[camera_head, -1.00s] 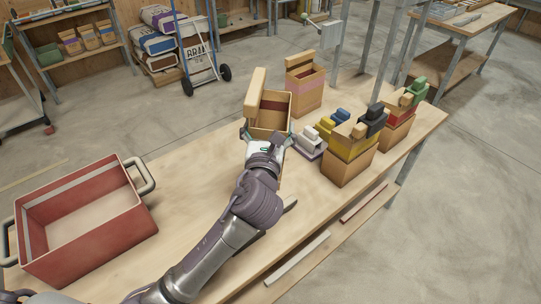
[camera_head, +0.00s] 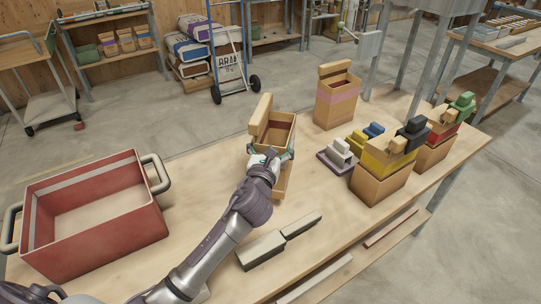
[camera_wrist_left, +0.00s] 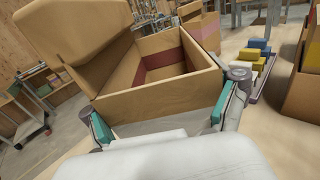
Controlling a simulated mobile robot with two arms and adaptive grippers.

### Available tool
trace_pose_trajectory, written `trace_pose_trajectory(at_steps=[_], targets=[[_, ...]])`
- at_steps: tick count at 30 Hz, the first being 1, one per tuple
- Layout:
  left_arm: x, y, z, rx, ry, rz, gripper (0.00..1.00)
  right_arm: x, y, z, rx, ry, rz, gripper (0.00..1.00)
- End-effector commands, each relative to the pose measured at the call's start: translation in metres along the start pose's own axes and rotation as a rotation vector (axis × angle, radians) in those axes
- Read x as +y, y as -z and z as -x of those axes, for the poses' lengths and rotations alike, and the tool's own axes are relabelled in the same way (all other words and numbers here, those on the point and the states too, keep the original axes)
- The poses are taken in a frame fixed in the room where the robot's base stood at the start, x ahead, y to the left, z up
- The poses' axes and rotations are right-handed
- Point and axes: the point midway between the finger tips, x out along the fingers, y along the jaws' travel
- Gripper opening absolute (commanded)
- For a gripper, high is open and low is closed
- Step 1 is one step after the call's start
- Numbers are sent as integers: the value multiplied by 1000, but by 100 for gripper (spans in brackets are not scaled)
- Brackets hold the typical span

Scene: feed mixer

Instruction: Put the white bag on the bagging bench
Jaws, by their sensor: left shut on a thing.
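The bag (camera_head: 284,131) is a tan, open-topped box shape with a raised flap at its left and a dark red band inside. In the left wrist view a whitish strip shows on the bag (camera_wrist_left: 150,98) below its near rim. My left gripper (camera_head: 270,157) is shut on the bag's near part, one teal-padded finger at each side. The gripper (camera_wrist_left: 160,118) also shows in the left wrist view. The bag is upright over the wooden bench (camera_head: 205,165); I cannot tell whether its base touches. My right gripper is not in view.
A red crate (camera_head: 100,235) with handles stands at the bench's left. Right of the bag are a pink-banded bag (camera_head: 336,102), small coloured blocks on a tray, a yellow-banded bag (camera_head: 380,182) and a red-banded bag (camera_head: 433,152). Pale blocks (camera_head: 262,249) lie near the front edge.

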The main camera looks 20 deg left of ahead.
Motion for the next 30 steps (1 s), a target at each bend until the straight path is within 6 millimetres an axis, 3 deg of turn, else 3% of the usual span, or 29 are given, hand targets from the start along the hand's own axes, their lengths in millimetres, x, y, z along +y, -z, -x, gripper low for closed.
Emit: trace_pose_trajectory(at_steps=[6,13,26,27,30], targets=[[12,13,-12,0,1,1,18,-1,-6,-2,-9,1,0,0],[12,47,-12,2,0,4,18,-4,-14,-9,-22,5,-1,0],[12,54,-12,-1,1,0,18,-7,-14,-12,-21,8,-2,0],[12,54,-12,-1,1,0,89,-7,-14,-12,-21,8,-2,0],[12,53,-12,-1,1,1,100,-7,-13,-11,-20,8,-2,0]])
